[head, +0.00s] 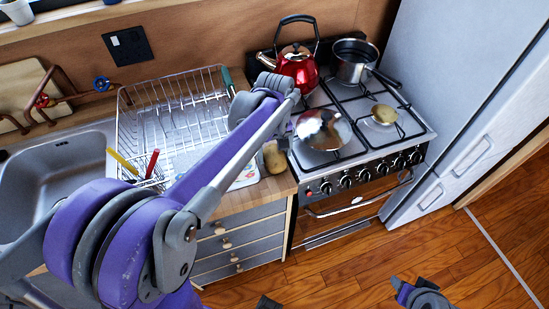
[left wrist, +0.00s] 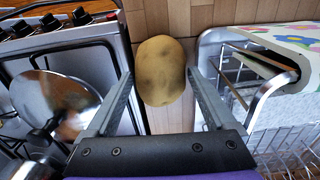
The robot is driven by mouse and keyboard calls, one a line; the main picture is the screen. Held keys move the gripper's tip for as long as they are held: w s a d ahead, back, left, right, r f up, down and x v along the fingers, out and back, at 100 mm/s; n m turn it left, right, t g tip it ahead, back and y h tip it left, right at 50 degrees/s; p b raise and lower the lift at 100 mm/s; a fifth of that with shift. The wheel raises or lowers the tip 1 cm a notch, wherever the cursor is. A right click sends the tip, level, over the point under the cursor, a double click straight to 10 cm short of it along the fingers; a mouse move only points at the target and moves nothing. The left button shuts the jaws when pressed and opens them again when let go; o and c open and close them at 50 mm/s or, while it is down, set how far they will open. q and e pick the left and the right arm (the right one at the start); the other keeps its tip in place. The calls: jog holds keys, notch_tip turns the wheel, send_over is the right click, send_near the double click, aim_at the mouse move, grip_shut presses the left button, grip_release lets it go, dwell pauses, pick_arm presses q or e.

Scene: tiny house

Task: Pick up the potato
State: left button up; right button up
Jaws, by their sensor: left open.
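The potato (left wrist: 160,70) is tan and oval. In the left wrist view it lies between the two finger tips of my left gripper (left wrist: 158,82), which is open, with small gaps on both sides. In the head view the potato (head: 273,158) sits on the wooden counter strip between the dish rack and the stove. My left arm reaches over the counter, and its gripper is partly hidden by the wrist there. A purple and grey part of my right arm (head: 422,295) shows at the bottom right; its fingers are not clear.
A wire dish rack (head: 150,105) stands left of the potato. The stove (head: 350,165) is right of it, bearing a shiny metal pan or lid (head: 322,130), a red kettle (head: 297,70) and a pot (head: 354,62). A sink (head: 55,165) is at left. Wooden floor is open in front.

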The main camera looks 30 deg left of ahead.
pick_arm(q)
jog(key=shift+f, duration=0.55)
jog(key=c, duration=1.1)
jog(key=shift+c, duration=0.2)
